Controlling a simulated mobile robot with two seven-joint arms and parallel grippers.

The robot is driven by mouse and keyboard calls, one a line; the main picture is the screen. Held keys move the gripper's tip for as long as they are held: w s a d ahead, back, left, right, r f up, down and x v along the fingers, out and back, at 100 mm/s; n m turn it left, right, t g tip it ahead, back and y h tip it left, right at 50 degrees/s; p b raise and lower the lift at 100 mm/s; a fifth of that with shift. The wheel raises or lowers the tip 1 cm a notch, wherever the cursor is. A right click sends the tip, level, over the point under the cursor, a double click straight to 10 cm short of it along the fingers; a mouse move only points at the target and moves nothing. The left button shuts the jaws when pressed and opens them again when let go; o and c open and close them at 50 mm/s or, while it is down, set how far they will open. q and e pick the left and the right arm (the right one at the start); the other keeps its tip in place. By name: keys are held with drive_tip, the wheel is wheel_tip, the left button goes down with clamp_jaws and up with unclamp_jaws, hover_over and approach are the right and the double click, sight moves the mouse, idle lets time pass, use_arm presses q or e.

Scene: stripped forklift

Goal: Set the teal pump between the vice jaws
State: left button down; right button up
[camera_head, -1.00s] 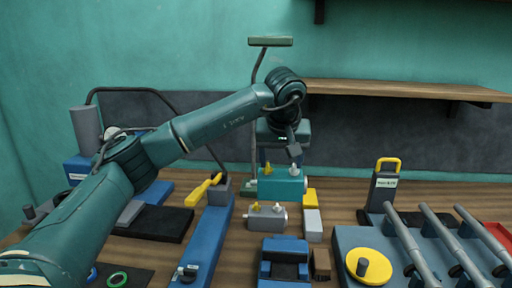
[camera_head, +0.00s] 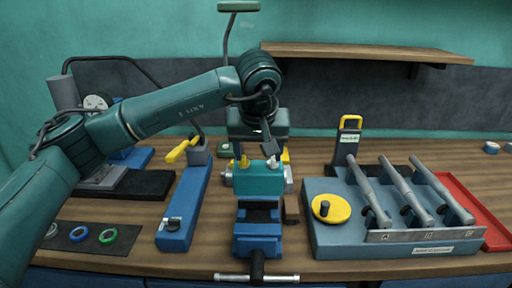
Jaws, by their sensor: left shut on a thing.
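The teal pump (camera_head: 260,181) hangs from my left gripper (camera_head: 257,158), which is shut on it from above. Small yellow and pale fittings show on the pump's top. The blue vice (camera_head: 257,236) with dark jaws stands at the front middle of the bench, its handle bar (camera_head: 257,278) at the bench edge. In the picture the pump sits just above and behind the jaw opening and covers its far part. I cannot tell whether the pump touches the jaws. My right gripper is not in view.
A blue long-bodied tool with a yellow lever (camera_head: 183,208) lies left of the vice. A brown block (camera_head: 291,210) stands close on its right, beside a grey-blue rack (camera_head: 400,249) with a yellow disc (camera_head: 331,208). A grey pump is mostly hidden behind the teal one.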

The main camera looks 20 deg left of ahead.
sight(258, 170)
use_arm(q)
drive_tip(key=shift+f+b, duration=1.15)
drive_tip(key=shift+f, duration=0.55)
drive_tip(key=shift+f+b, duration=0.5)
drive_tip(key=shift+f, duration=0.5)
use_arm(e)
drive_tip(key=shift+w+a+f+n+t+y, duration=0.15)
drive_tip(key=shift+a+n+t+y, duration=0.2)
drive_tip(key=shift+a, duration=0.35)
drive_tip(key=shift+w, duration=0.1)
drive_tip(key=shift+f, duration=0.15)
use_arm(q)
drive_tip(key=shift+f+b, duration=0.4)
drive_tip(key=shift+b, duration=0.1)
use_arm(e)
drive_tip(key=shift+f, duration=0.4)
